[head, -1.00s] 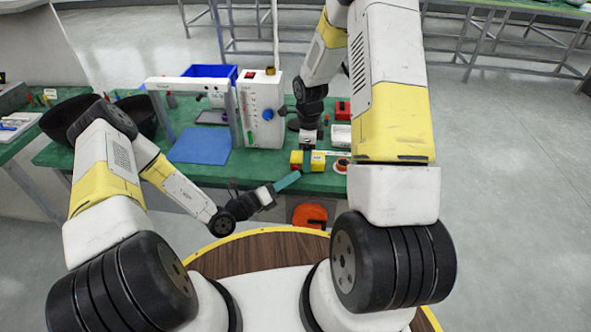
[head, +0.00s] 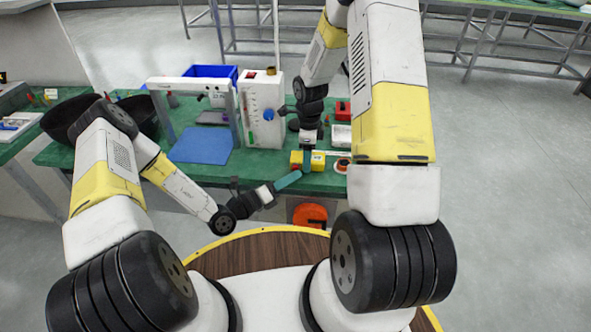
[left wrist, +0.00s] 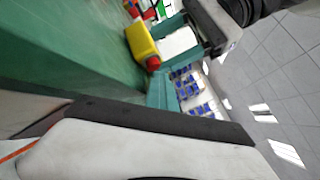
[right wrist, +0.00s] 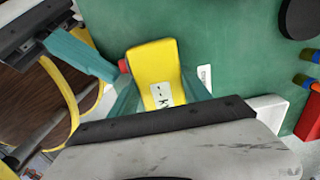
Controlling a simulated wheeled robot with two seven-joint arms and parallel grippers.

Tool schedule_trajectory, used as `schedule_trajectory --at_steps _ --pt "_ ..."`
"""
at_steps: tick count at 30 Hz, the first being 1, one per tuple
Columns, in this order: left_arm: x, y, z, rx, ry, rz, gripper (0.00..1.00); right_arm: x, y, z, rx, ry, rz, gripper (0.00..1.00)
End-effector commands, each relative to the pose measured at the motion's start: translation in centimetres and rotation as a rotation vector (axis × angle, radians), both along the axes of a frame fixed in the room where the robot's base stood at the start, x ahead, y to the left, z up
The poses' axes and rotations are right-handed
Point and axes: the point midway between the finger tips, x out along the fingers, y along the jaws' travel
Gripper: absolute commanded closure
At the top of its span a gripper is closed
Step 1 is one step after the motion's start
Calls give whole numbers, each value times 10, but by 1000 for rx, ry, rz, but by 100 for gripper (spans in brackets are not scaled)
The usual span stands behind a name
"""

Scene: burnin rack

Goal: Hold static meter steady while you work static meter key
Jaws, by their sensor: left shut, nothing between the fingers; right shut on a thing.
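The static meter is a small yellow box (head: 318,161) with a white label, at the front edge of the green bench. It also shows in the right wrist view (right wrist: 150,62) and the left wrist view (left wrist: 141,42). My right gripper (right wrist: 160,92) is shut on it, one teal finger on each side. The red static meter key (right wrist: 123,66) sticks out of the meter's side facing my left gripper, and shows in the left wrist view (left wrist: 153,63). My left gripper (head: 292,178) is shut and empty, its fingertips right by the key; I cannot tell whether they touch.
A white instrument box (head: 262,115) and a grey frame (head: 192,84) stand behind, with a blue mat (head: 202,146) and blue bin (head: 225,72). An orange object (head: 310,214) is below the bench edge.

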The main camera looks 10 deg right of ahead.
Motion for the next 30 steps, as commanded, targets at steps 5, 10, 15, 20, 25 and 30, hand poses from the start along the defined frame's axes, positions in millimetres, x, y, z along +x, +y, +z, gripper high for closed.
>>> schedule_trajectory --at_steps 5,10,15,20,25,30 --pt "17 -1 5 -1 -23 24 100 0 0 0 0 0 0 90" --pt "16 -2 5 -1 -22 24 100 0 0 0 0 1 0 90" --pt "15 -2 4 0 -18 22 100 -1 0 0 0 2 0 90" --pt "12 -1 2 0 -13 21 100 -1 0 0 0 3 1 90" --pt "3 2 -2 1 -10 20 100 -1 0 -1 0 3 1 90" --pt "-4 5 -5 6 -6 19 100 -1 0 -1 -1 3 1 90"
